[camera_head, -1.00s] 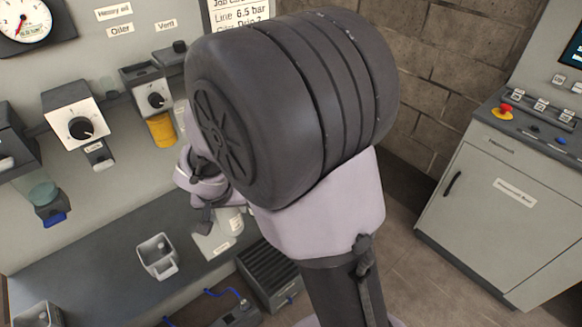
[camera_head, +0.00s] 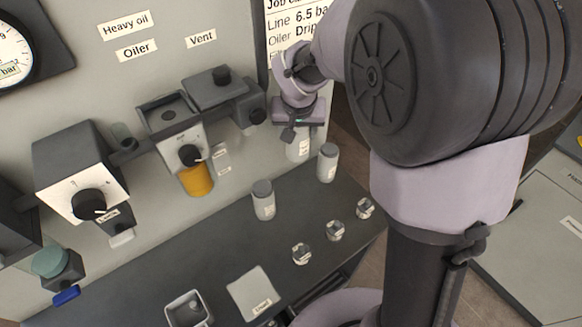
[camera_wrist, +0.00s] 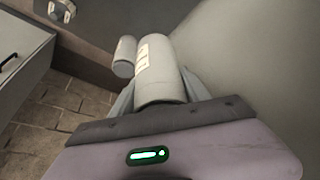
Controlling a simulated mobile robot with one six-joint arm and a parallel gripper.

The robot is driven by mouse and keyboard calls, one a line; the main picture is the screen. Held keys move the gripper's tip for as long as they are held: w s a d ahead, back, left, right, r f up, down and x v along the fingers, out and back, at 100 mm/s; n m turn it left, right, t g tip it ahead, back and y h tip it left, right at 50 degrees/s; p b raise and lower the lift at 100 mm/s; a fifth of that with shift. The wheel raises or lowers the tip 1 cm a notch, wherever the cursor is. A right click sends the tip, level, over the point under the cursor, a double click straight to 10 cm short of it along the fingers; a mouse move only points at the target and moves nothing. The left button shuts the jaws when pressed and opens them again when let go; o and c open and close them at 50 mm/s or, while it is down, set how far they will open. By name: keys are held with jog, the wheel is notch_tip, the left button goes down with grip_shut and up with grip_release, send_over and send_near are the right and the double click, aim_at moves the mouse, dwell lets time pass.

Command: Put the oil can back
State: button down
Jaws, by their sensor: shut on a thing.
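My gripper (camera_head: 299,130) is shut on a pale grey cylindrical can (camera_head: 300,149) with a white label, seemingly the oil can. It hangs below the jaws in front of the wall, above the back of the dark bench. In the wrist view the can (camera_wrist: 163,78) lies between the two fingers (camera_wrist: 160,92); its label is too small to read. Two similar grey containers stand on the bench, one to the left (camera_head: 263,200) and one to the right (camera_head: 327,163) of the held can in the head view.
The bench (camera_head: 215,255) carries several small clear items (camera_head: 335,230), a labelled white card (camera_head: 252,293) and a square grey cup (camera_head: 188,310). The wall unit with an amber bowl (camera_head: 196,181) juts out left of my gripper. A cabinet (camera_head: 535,250) stands at right.

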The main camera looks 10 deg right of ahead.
jog(key=f+b, duration=0.2)
jog(key=f, duration=0.3)
jog(key=f+b, duration=0.3)
jog(key=f, duration=0.3)
jog(key=f+b, duration=0.3)
jog(key=f, duration=0.3)
jog(key=shift+s+f, duration=0.25)
jog(key=shift+s, duration=0.1)
jog(key=shift+f, duration=0.2)
jog(key=c, duration=0.5)
grip_release()
jog(key=shift+r, duration=0.1)
